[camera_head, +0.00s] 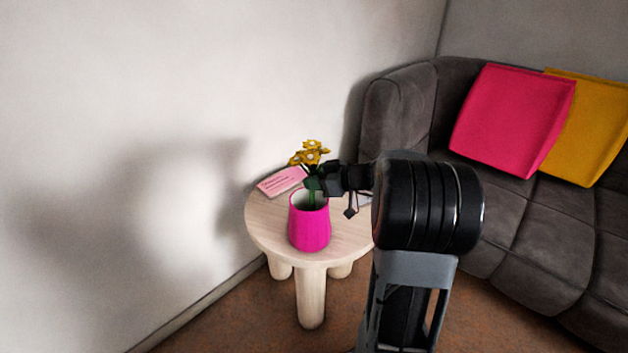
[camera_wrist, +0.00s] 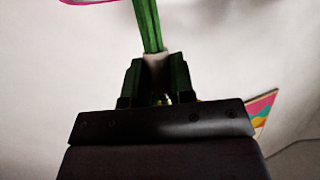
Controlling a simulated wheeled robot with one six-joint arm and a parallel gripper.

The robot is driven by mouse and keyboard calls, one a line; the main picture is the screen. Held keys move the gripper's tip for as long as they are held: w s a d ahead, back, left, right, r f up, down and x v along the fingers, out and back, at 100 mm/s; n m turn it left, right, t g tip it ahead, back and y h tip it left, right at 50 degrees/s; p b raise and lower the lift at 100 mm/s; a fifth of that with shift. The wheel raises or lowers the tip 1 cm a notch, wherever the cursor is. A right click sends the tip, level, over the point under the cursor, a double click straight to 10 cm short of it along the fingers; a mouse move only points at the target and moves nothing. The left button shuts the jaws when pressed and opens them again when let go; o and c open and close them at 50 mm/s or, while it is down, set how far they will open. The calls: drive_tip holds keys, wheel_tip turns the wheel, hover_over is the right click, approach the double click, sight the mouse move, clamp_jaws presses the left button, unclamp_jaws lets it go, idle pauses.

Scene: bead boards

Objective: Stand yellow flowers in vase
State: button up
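The yellow flowers (camera_head: 311,153) are upright above the mouth of the magenta vase (camera_head: 309,228), which stands on the round table. Their green stems (camera_head: 313,190) run down into the vase opening; the lower ends are hidden. My gripper (camera_head: 315,183) comes in from the right, just above the rim, and is shut on the stems. In the wrist view the green stems (camera_wrist: 148,24) come out between the fingers (camera_wrist: 155,75), and a bit of the pink rim (camera_wrist: 75,2) shows at the top left. I cannot tell whether the stems touch the vase.
The round wooden table (camera_head: 266,232) has a pink card (camera_head: 281,181) lying behind the vase. A white wall is on the left. A grey sofa (camera_head: 415,110) with a pink cushion (camera_head: 512,120) and a yellow cushion (camera_head: 590,125) stands on the right.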

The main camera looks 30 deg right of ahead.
drive_tip(key=o, duration=0.5)
drive_tip(key=shift+c, duration=0.2)
drive_tip(key=p+v, duration=0.1)
drive_tip(key=v, duration=1.2)
drive_tip(key=shift+s+d+p, duration=0.25)
drive_tip(key=shift+s+p, duration=0.1)
drive_tip(key=shift+r, duration=0.1)
drive_tip(key=s+a+r+m+g+h+p, duration=0.3)
drive_tip(key=s+a+r+m+h+p, duration=0.1)
drive_tip(key=a+r+p, duration=0.6)
drive_tip(key=s+a+r+m+g+h+p, duration=0.3)
drive_tip(key=s+a+r+p, duration=0.4)
drive_tip(key=p, duration=1)
drive_tip(key=a+r+g+h, duration=0.1)
drive_tip(key=a+r+h, duration=0.1)
drive_tip(key=a+r, duration=0.1)
drive_tip(key=shift+a+r+m+p, duration=0.2)
drive_tip(key=shift+r+m+p, duration=0.15)
drive_tip(key=shift+r, duration=0.25)
